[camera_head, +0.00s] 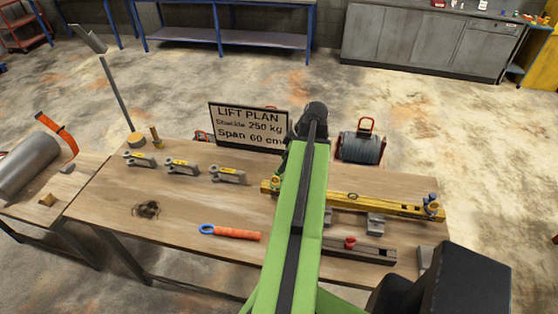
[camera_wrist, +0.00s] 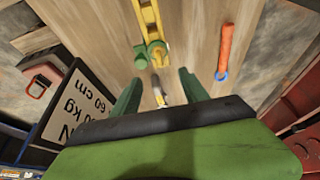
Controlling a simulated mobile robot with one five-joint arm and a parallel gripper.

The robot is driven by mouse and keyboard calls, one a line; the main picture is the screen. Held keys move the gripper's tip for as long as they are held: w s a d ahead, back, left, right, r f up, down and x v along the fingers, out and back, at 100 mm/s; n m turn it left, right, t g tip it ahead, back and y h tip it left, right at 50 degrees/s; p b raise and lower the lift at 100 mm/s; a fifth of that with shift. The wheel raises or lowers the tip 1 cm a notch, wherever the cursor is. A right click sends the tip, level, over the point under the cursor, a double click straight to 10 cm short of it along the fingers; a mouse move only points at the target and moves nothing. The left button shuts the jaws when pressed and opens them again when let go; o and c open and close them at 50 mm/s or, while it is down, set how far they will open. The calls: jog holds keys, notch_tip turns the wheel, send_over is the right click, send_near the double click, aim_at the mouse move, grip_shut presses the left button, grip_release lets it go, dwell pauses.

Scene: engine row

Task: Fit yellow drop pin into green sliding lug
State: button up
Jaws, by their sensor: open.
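The yellow spreader beam (camera_head: 375,202) lies on the workbench, partly behind my arm. A green lug (camera_wrist: 145,54) sits at the beam's near end in the wrist view; it shows small beside my arm in the head view (camera_head: 275,184). A yellow part (camera_wrist: 160,46) is beside the green lug, but I cannot tell whether it is the drop pin or part of the beam. My gripper (camera_wrist: 160,76) is open and empty. A grey piece with a yellow label (camera_wrist: 159,94) shows beyond and between its green fingers. My gripper's tips are hidden in the head view.
Several grey pieces with yellow labels (camera_head: 182,167) lie in a row at the back left. An orange tool with a blue ring (camera_head: 230,232) lies in front. A lift plan sign (camera_head: 248,127) stands at the back edge.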

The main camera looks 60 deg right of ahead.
jog(key=p+v, duration=0.6)
jog(key=v, duration=0.3)
jog(key=shift+p, duration=0.3)
jog(key=shift+w, duration=0.1)
jog(key=w+a+f+n+g+y+b, duration=0.1)
jog(key=w+a+f+n+b, duration=0.3)
jog(key=w+a, duration=0.8)
jog(key=w+a+f+n+g+y+b, duration=0.1)
jog(key=w+a+f+n+b, duration=0.35)
jog(key=w+a, duration=0.75)
jog(key=w+a+f+m+h+b, duration=0.1)
jog(key=a+f+m+b, duration=0.1)
jog(key=a, duration=0.7)
jog(key=w+a+f+m+g+h+b, duration=0.1)
jog(key=a+f+m+b, duration=0.2)
jog(key=a+m, duration=0.3)
jog(key=w+a+f+m+g+h+b, duration=0.1)
jog(key=a+f+m+b, duration=0.2)
jog(key=a, duration=0.9)
jog(key=shift+w+a+f+m, duration=0.3)
jog(key=shift+f+m, duration=0.25)
jog(key=shift+f, duration=0.35)
